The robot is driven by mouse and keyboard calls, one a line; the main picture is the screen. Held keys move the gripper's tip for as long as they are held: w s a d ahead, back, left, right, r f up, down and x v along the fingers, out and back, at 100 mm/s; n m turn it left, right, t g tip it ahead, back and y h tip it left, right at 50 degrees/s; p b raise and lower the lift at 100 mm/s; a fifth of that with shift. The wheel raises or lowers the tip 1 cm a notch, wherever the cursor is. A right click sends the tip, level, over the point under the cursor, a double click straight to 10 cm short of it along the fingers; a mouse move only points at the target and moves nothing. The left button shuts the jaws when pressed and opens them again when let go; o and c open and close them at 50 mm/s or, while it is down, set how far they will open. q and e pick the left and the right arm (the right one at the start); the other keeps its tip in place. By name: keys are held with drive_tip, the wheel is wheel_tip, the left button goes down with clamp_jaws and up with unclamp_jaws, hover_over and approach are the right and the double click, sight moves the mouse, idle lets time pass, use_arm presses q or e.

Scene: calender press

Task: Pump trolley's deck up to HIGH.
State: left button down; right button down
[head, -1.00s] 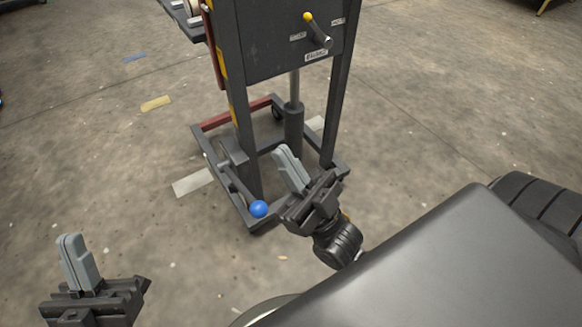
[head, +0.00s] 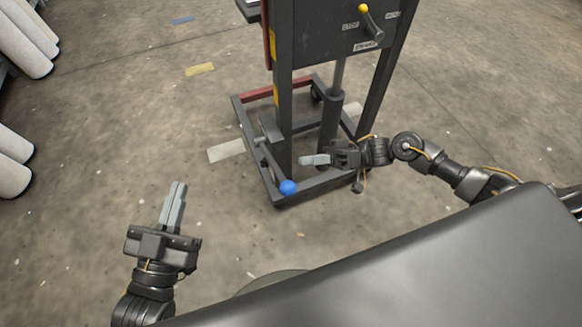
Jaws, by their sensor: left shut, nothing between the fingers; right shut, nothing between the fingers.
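The trolley (head: 284,95) stands at the upper middle of the head view, with its dark upright frame on a low base. A pump pedal or lever with a blue ball end (head: 288,187) sits low at the base's front. A hydraulic cylinder (head: 329,115) rises between the uprights. A yellow-knobbed lever (head: 368,22) sits on the panel among small labels, too small to read surely. My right gripper (head: 303,160) is shut and empty, pointing left, just above and right of the blue ball in the picture. My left gripper (head: 179,188) is shut and empty over the floor at left.
White rolls (head: 22,45) lie at the left edge. Flat tape marks, one yellow (head: 199,69) and one pale (head: 226,150), are on the concrete floor. My own dark body fills the lower right.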

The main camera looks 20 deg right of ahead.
use_arm(q)
drive_tip(key=shift+d+f+g, duration=0.15)
drive_tip(key=shift+f+g, duration=0.15)
drive_tip(key=shift+f, duration=0.1)
use_arm(e)
drive_tip(key=d, duration=0.1)
drive_tip(key=w+d+m, duration=0.1)
drive_tip(key=d+m+h, duration=0.1)
drive_tip(key=shift+w+d+f, duration=0.25)
drive_tip(key=shift+d, duration=0.1)
use_arm(q)
drive_tip(key=shift+s+a+r+t+h+b, duration=0.15)
drive_tip(key=shift+r+t+b, duration=0.1)
drive_tip(key=shift+r+t, duration=0.25)
drive_tip(key=shift+a+r+t+h+b, duration=0.1)
drive_tip(key=shift+a+r+t+b, duration=0.2)
drive_tip(key=shift+r, duration=0.2)
drive_tip(key=shift+s+a+r+t+h+b, duration=0.1)
drive_tip(key=shift+r+t+h+b, duration=0.1)
drive_tip(key=shift+r+t, duration=0.3)
use_arm(e)
drive_tip(key=s+a+f, duration=0.1)
drive_tip(key=s+a, duration=0.1)
drive_tip(key=a, duration=0.7)
drive_tip(key=shift+s, duration=0.25)
drive_tip(key=shift+f, duration=0.1)
drive_tip(key=shift+a+f, duration=0.1)
drive_tip(key=shift+f, duration=0.05)
